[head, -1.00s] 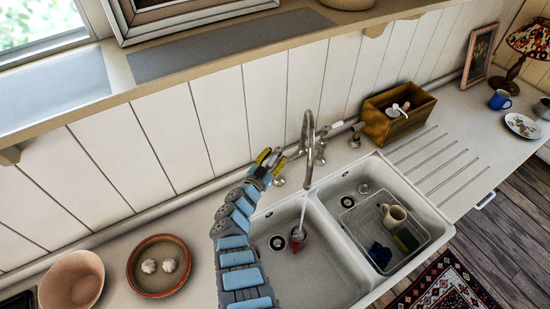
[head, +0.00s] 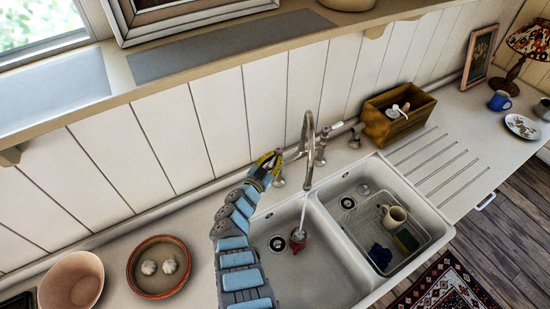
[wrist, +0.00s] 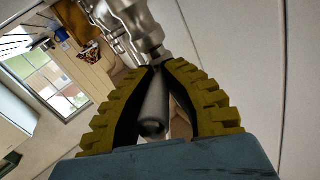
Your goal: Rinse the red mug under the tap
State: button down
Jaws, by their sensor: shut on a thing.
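The red mug (head: 298,244) stands in the left sink basin (head: 330,275), below the tap spout. A pale stream of water (head: 302,214) runs from the chrome tap (head: 309,145) down to the mug, whose inside now looks pale. My gripper (head: 271,160) is behind the left basin, left of the spout. In the wrist view, its yellow ridged fingers (wrist: 158,70) close around a grey metal tap handle (wrist: 153,118), with chrome tap fittings (wrist: 135,25) beyond. In the head view the fingers hide that handle.
The right basin holds a wire rack (head: 361,222) with a cream mug (head: 394,217) and a sponge (head: 406,240). A wooden box (head: 420,119) stands behind on the right. A terracotta dish with garlic (head: 141,285) and a bowl (head: 72,280) stand left.

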jog(key=shift+r+h+b, duration=0.25)
jog(key=shift+h+b, duration=0.05)
jog(key=shift+b, duration=0.3)
dwell(0.7)
